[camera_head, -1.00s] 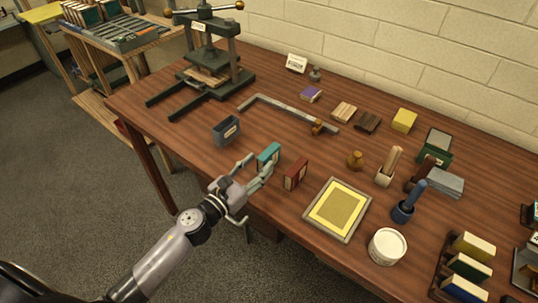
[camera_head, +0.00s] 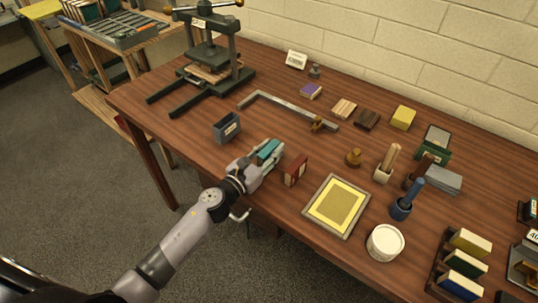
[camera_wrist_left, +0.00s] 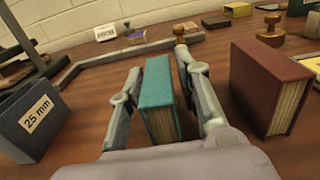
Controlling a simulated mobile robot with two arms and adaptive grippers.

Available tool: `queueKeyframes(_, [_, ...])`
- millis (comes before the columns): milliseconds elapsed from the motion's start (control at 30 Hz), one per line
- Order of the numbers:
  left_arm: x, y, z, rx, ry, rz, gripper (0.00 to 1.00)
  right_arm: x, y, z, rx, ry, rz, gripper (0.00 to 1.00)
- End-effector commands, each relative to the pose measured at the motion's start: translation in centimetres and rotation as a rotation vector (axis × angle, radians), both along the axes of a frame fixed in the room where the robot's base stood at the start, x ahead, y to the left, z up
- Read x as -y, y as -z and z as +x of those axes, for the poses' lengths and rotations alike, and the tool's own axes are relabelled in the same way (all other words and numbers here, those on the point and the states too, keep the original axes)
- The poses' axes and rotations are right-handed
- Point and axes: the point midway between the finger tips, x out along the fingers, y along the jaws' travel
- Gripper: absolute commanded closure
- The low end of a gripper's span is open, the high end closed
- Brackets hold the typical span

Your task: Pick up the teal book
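The teal book (camera_head: 268,151) stands upright on the wooden table near its front edge. It also shows in the left wrist view (camera_wrist_left: 157,92), its spine and page block facing me. My left gripper (camera_head: 268,150) is open, with one finger on each side of the book; in the left wrist view (camera_wrist_left: 158,85) a narrow gap shows at the left finger and the right finger is close to the book's other side. I cannot tell whether the right finger touches. My right gripper is not in view.
A dark red book (camera_head: 295,170) stands just right of my left gripper, also in the wrist view (camera_wrist_left: 262,88). A grey box marked 25 mm (camera_head: 227,127) stands to the left. A metal square (camera_head: 290,107) lies behind. A yellow framed tray (camera_head: 337,207) lies further right.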

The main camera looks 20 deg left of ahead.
Motion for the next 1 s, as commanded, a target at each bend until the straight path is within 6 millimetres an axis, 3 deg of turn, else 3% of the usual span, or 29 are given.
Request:
queueKeyframes(400, [0.0,0.0,0.0,0.000,0.000,0.000,0.99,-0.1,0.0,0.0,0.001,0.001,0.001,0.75])
queueKeyframes(800, [0.0,-0.2,0.0,0.001,0.000,0.001,1.00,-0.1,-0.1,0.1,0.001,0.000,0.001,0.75])
queueKeyframes(1000, [0.0,-1.9,0.1,0.004,0.002,0.003,1.00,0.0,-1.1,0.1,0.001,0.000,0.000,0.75])
